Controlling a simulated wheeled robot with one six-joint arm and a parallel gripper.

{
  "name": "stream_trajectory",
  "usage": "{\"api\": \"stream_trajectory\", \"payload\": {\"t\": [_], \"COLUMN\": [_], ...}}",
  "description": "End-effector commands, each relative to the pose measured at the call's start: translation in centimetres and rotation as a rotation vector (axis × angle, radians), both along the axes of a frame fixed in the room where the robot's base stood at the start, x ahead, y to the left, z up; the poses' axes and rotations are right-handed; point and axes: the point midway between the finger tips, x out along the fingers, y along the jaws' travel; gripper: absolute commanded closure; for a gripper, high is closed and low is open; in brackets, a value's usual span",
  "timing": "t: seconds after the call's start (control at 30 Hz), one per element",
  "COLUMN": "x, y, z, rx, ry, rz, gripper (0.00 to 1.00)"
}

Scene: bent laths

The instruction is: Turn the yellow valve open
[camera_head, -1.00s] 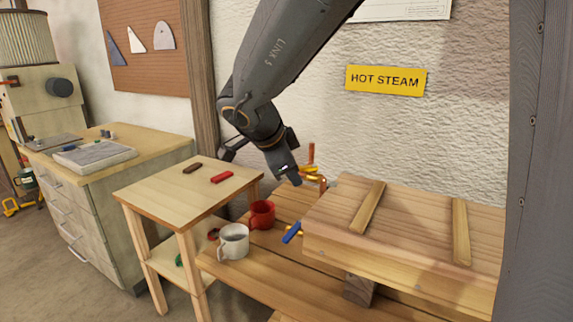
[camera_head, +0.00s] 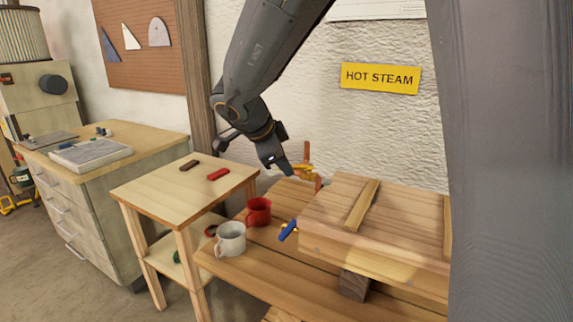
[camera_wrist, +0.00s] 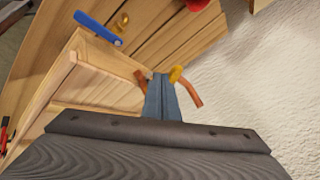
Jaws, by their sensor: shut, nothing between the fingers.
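The yellow valve (camera_head: 304,168) sits on a copper pipe (camera_head: 307,152) behind the left back corner of the wooden box, by the wall. In the wrist view part of the yellow valve (camera_wrist: 176,73) shows right beside my fingertips, with copper pipe (camera_wrist: 192,92) around it. My gripper (camera_head: 287,170) is shut and empty, pointing down just left of the valve. In the wrist view its closed fingers (camera_wrist: 161,80) hide part of the valve. I cannot tell whether they touch it. A blue-handled valve (camera_head: 288,230) is at the box's front left; its handle also shows in the wrist view (camera_wrist: 98,28).
The wooden steam box (camera_head: 385,225) stands on a plank bench (camera_head: 290,283). A red mug (camera_head: 258,211) and a white mug (camera_head: 230,238) stand on the bench's left. A small table (camera_head: 185,190) bears a brown and a red block. A yellow HOT STEAM sign (camera_head: 381,78) hangs behind.

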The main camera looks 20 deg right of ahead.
Motion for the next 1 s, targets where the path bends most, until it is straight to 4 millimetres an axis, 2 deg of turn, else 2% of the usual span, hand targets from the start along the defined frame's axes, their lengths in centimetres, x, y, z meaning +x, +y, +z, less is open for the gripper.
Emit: {"api": "stream_trajectory", "payload": {"t": [0.27, 0.73, 1.0], "x": [0.9, 3.6, 4.4], "y": [0.3, 0.2, 0.1], "z": [0.3, 0.2, 0.1], "rx": [-0.002, -0.001, -0.001], "ry": [0.003, 0.001, 0.000], "rz": [-0.133, -0.475, -0.481], "gripper": [1.00, 1.00, 1.00]}}
